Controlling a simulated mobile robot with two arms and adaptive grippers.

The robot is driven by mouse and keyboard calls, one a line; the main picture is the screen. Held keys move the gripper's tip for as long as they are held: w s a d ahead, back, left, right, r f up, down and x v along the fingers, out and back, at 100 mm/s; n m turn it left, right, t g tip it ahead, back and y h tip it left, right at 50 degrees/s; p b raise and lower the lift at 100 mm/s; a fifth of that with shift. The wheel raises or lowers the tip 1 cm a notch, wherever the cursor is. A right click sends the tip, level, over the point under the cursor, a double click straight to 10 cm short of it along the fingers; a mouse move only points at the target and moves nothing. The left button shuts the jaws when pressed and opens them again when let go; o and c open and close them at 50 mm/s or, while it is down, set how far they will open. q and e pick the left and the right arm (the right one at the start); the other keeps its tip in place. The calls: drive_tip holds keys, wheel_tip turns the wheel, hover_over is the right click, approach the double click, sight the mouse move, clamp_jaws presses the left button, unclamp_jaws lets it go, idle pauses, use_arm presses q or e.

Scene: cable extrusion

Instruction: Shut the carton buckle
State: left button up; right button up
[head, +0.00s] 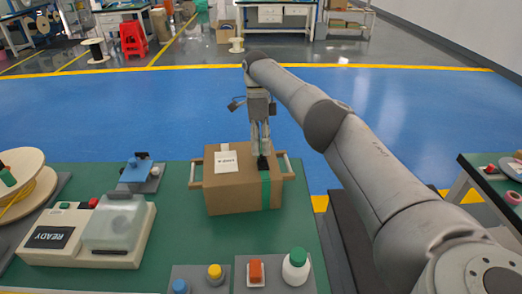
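A brown cardboard carton (232,194) stands on the green table, with a handle bar on its left and right sides, a white label (226,161) on top and a green strap (266,190) down its front. A small black buckle (262,163) sits at the top of the strap. My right gripper (261,151) points down just above the buckle, its fingers close around or over it. Whether it touches the buckle or is shut is too small to tell. My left gripper is not in view.
A white machine with a "READY" screen (48,237) and a cable spool (18,185) stand at the left. A blue-topped device (139,172) sits behind them. The blue floor (160,110) behind is clear.

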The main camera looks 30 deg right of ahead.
wheel_tip(320, 180, up, 7)
idle(0.3)
idle(0.4)
